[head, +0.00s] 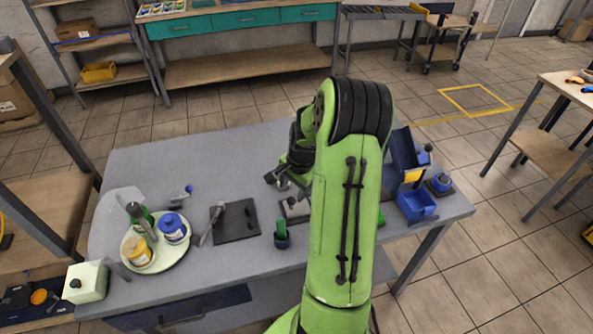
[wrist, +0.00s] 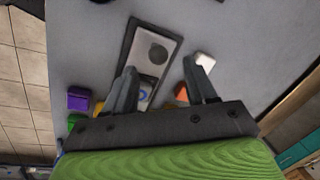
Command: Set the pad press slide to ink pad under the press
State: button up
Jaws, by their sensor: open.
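My gripper (wrist: 160,68) is open, with its two fingers apart and nothing visible held between them. In the head view my gripper (head: 281,181) is over the middle of the grey table, partly hidden by my arm. In the wrist view a light plate in a dark frame (wrist: 168,32) lies beyond and between the fingers; it appears to be the pad press slide. It bears a grey disc (wrist: 158,53) and, nearer the gripper, a blue ring (wrist: 143,94) partly covered by the left finger. I cannot tell whether the fingers touch it. The press itself is not clearly visible.
Small blocks show near the plate: purple (wrist: 79,98), orange (wrist: 181,93) and white (wrist: 205,61).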

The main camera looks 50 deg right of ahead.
notch_tip(320, 180, up, 10)
jog(key=s+p, duration=0.1)
jog(key=s, duration=0.1)
dwell(0.3)
jog(key=s+a+r+n+t+h, duration=0.1)
jog(key=s+a+r+n, duration=0.1)
jog(key=a+r+n, duration=0.5)
jog(key=s+a+r+n+h, duration=0.15)
jog(key=a+r, duration=0.25)
jog(key=a, duration=0.7)
jog(key=s+a+r+n+t+y, duration=0.1)
jog(key=s+a+n+t+y, duration=0.1)
jog(key=s+a+n, duration=0.6)
jog(key=shift+s+a+n, duration=0.35)
jog(key=shift+s+n, duration=0.1)
jog(key=shift+s, duration=0.75)
jog(key=shift+c, duration=0.3)
